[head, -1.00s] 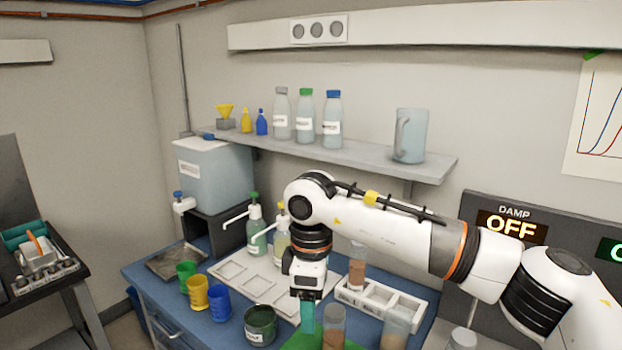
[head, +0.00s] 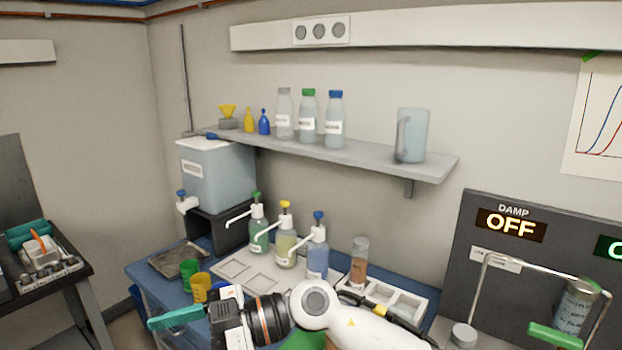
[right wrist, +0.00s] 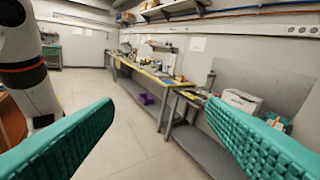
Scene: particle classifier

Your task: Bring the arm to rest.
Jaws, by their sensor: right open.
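My right arm, white with black and orange joints, reaches in from the lower right of the head view, low across the front of the bench. Its gripper (head: 165,318) points left, with a teal finger over the bench's front left. In the right wrist view both teal fingers stand wide apart (right wrist: 155,115), with nothing between them. The wrist camera looks across open floor towards other benches. The arm hides much of the bench's front. My left gripper is not in view.
A green cup (head: 189,271) and a yellow cup (head: 201,287) are close to the gripper. Pump bottles (head: 285,240) stand on a white tray behind the arm. A brown-filled tube (head: 359,265) stands in a white rack (head: 408,306). A vial (head: 573,305) hangs at a wire frame on the right.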

